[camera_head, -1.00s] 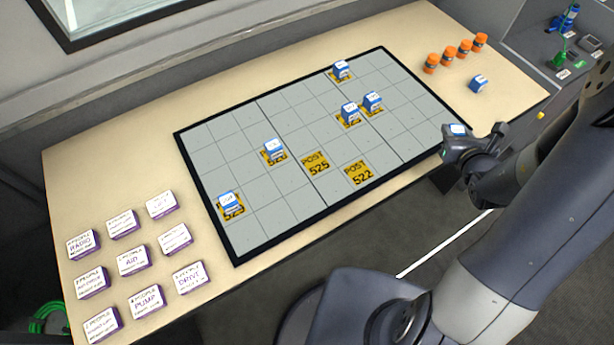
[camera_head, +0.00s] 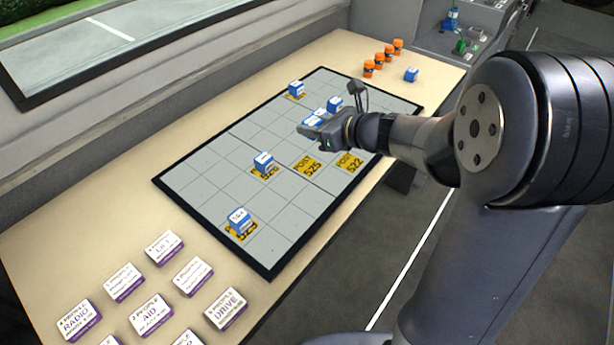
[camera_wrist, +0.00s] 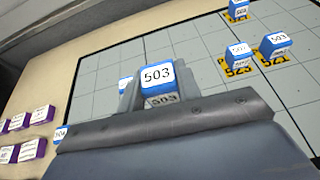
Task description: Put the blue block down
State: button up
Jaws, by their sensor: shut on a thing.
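My gripper (camera_head: 308,128) is shut on a blue block and holds it above the grey gridded board (camera_head: 205,180). In the wrist view the held blue block (camera_wrist: 157,75) has a white top reading 503, between the jaws. In the head view, my gripper and another block crowd it, so its outline is unclear. Two yellow post squares on the board are bare: POST 525 (camera_head: 308,166) and POST 522 (camera_head: 348,161). The gap beneath the held block is hard to judge.
Other blue blocks stand on yellow squares, including ones at the far edge (camera_head: 297,89), near my gripper (camera_head: 335,104), mid-board (camera_head: 263,163) and front left (camera_head: 238,222). A loose blue block (camera_head: 411,75) and orange cylinders (camera_head: 378,62) stand back right. White-purple labels (camera_head: 192,277) lie front left.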

aim_at(309, 166)
jog(key=shift+s+a, duration=0.15)
jog(key=shift+a, duration=0.25)
jog(key=shift+s+a+f+y+b, duration=0.1)
jog(key=shift+a+f+y+b, duration=0.05)
jog(key=shift+y+b, duration=0.2)
notch_tip(309, 166, down, 9)
jog(key=shift+f+b, duration=0.1)
jog(key=shift+b, duration=1.15)
jog(key=shift+f+b, duration=0.25)
jog(key=shift+b, duration=0.05)
jog(key=o, duration=1)
jog(key=shift+r, duration=0.1)
jog(key=shift+c, duration=0.2)
jog(key=shift+r, duration=0.15)
